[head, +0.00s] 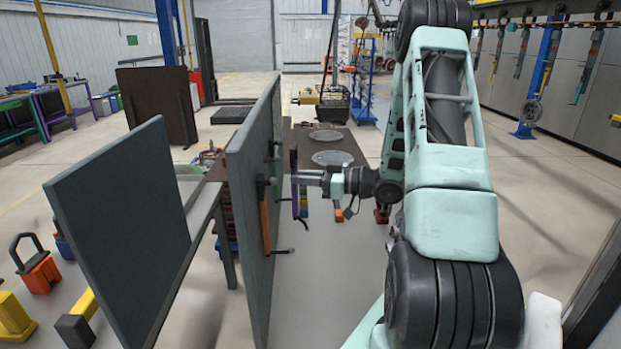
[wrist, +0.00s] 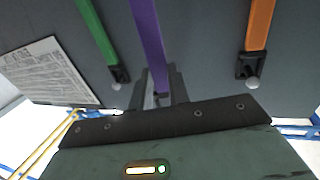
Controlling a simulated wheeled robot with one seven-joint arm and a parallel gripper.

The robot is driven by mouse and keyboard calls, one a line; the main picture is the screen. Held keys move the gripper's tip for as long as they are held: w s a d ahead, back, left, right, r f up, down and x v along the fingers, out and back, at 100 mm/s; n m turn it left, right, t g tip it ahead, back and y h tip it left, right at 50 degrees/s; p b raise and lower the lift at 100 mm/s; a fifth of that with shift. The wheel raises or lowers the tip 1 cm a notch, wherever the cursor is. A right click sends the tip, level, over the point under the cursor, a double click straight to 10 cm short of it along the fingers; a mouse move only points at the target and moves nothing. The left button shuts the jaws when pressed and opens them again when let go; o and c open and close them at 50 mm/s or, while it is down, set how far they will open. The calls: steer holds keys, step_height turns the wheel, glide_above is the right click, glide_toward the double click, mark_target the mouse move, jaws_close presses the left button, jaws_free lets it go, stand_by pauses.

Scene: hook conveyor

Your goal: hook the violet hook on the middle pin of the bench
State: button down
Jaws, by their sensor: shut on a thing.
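The violet hook (head: 295,200) is upright between the fingers of my gripper (head: 302,179), beside the grey upright panel of the bench (head: 246,185). In the wrist view the violet strip (wrist: 147,40) runs up from between the closed fingers (wrist: 160,92). An orange hook (head: 264,225) hangs on the panel, its black end at a silver pin (wrist: 254,84) right of my gripper in the wrist view. A green hook (wrist: 95,38) is at another pin (wrist: 116,86) on the left. The middle pin is not visible; my gripper and the violet hook cover the space between those pins.
A second grey panel (head: 118,215) stands to the left. A dark table with round plates (head: 332,158) lies behind my gripper. A printed sheet (wrist: 48,72) is on the panel in the wrist view. Open floor (head: 545,215) lies to the right.

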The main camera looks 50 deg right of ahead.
steer(key=w+a+f+b, duration=0.1)
steer(key=w+a, duration=0.3)
steer(key=shift+w+a+f+b, duration=0.15)
steer(key=shift+w+f+b, duration=0.1)
steer(key=shift+w+b, duration=0.1)
stand_by(0.6)
steer(key=shift+a+f, duration=0.1)
stand_by(0.5)
steer(key=c, duration=1.3)
jaws_free()
steer(key=shift+o, duration=0.2)
steer(key=shift+a, duration=0.15)
steer(key=b+v, duration=0.4)
steer(key=v, duration=1.3)
steer(key=shift+s+d, duration=0.2)
steer(key=shift+d, duration=0.25)
